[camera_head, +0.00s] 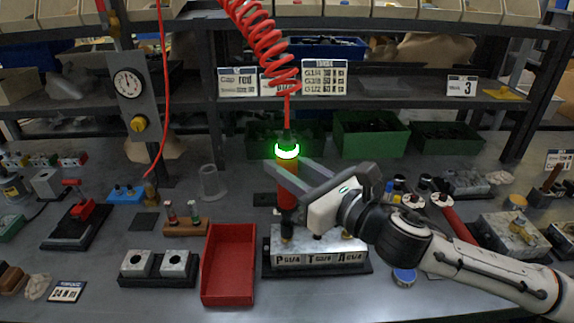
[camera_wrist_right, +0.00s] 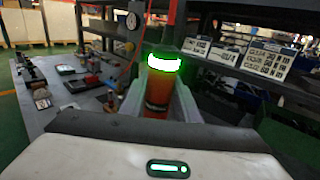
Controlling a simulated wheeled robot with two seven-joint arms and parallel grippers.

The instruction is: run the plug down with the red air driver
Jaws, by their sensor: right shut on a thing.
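The red air driver (camera_head: 287,188) hangs upright from a coiled red hose, with a lit green ring near its top. My right gripper (camera_head: 283,187) is shut around its body. In the right wrist view the driver (camera_wrist_right: 159,92) stands between the two fingers. The driver's lower end is over the left port, marked P, of the grey valve block (camera_head: 318,259). A small brass-coloured piece shows at its tip; I cannot tell how deep it sits. The ports marked T and A are partly behind my gripper. My left gripper is not in view.
A red tray (camera_head: 229,264) stands left of the block, beside two smaller blocks on a black base (camera_head: 157,268). Green bins (camera_head: 370,134) stand behind. A gauge panel (camera_head: 132,98) is at the left. A blue-rimmed round tin (camera_head: 403,276) lies right of the block.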

